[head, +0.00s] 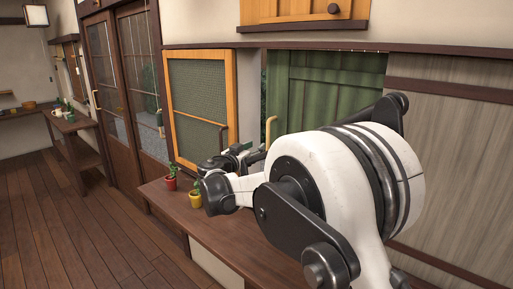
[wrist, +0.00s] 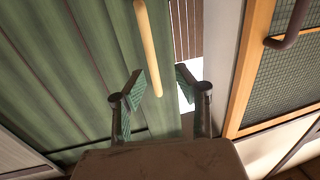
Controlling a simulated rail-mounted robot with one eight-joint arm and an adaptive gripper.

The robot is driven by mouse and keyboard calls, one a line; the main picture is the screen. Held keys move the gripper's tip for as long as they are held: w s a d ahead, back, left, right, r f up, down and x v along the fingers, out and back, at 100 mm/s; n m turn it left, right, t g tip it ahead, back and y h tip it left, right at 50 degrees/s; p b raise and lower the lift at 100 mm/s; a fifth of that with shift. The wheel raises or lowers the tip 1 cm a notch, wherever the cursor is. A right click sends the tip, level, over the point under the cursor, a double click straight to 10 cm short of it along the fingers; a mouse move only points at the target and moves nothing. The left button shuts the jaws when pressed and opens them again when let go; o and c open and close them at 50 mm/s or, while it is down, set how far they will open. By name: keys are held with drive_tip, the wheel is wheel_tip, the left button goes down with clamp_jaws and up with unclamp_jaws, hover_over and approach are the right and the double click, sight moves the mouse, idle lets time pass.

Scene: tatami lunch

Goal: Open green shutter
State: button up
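The green shutter (head: 325,90) is a panel of vertical boards in the wall opening, partly hidden behind my arm in the head view. It fills the left of the wrist view (wrist: 75,70). Its pale yellow upright handle (head: 268,132) is near its left edge in the head view and also shows in the wrist view (wrist: 147,45). My gripper (wrist: 159,79) is open, with its fingers on either side of the handle's near end. I cannot tell whether they touch it. In the head view my gripper (head: 232,157) is low before the opening, partly hidden by my arm.
Beside the shutter is a narrow gap (wrist: 187,35) with slats behind. An orange-framed mesh screen (head: 199,105) with a dark handle adjoins it. Two small potted plants, in a red pot (head: 171,183) and a yellow pot (head: 195,199), stand on the wooden counter (head: 225,240) below.

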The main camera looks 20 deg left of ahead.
drive_tip(key=b+v, duration=0.1)
drive_tip(key=v, duration=0.6)
drive_tip(key=shift+s, duration=0.3)
idle(0.4)
drive_tip(key=shift+a+b, duration=0.1)
drive_tip(key=shift+b, duration=0.2)
drive_tip(key=x, duration=0.5)
drive_tip(key=d+x, duration=0.1)
drive_tip(key=x, duration=0.9)
drive_tip(key=shift+w+d, duration=0.1)
drive_tip(key=shift+d, duration=0.2)
drive_tip(key=shift+c, duration=0.2)
clamp_jaws()
